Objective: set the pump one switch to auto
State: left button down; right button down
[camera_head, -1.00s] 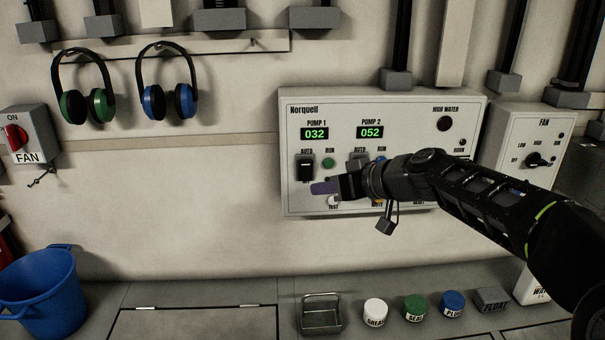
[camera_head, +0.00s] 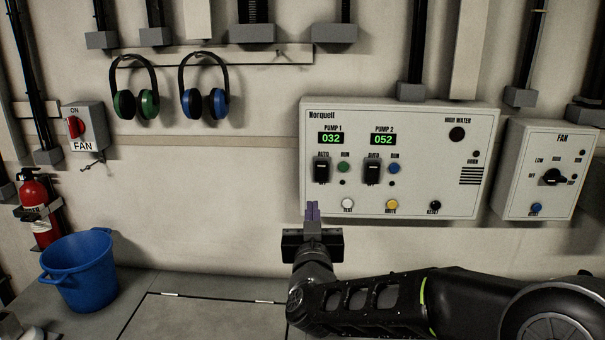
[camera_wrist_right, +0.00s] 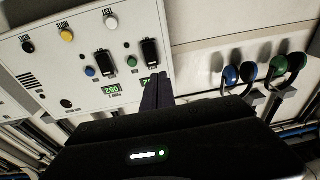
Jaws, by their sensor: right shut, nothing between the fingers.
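The pump one switch (camera_head: 321,170) is a black rocker below the green PUMP 1 display reading 032, with AUTO printed above it. It also shows in the right wrist view (camera_wrist_right: 150,52), where the picture is turned over. I cannot tell its setting for sure. My right gripper (camera_head: 312,209) is shut and empty, its purple-grey fingers pointing up just below the switch, near the panel's lower left edge. In the wrist view its fingers (camera_wrist_right: 158,92) cover part of the pump one display. My left gripper is not in view.
The Norquell panel (camera_head: 420,130) also carries the pump two switch (camera_head: 373,171), run lights and a row with a white test button (camera_head: 347,204). A fan box (camera_head: 548,175) is to the right. Ear muffs (camera_head: 205,90) hang left. A blue bucket (camera_head: 82,270) stands lower left.

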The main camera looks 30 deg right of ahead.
aim_at(320, 163)
jog(key=shift+s+d+r+m+h, duration=0.35)
jog(key=shift+d+r+m+h, duration=0.1)
jog(key=shift+r, duration=0.2)
jog(key=p+x, duration=0.3)
jog(key=x, duration=1.1)
jog(key=shift+r, duration=0.1)
jog(key=p, duration=0.1)
jog(key=r+p, duration=0.1)
jog(key=p, duration=0.1)
jog(key=shift+w+d+r+g+y, duration=0.2)
jog(key=shift+w+d+g+y, duration=0.05)
jog(key=shift+w+g+y, duration=0.1)
jog(key=shift+f+b, duration=0.4)
jog(key=shift+f, duration=0.2)
jog(key=shift+s, duration=0.1)
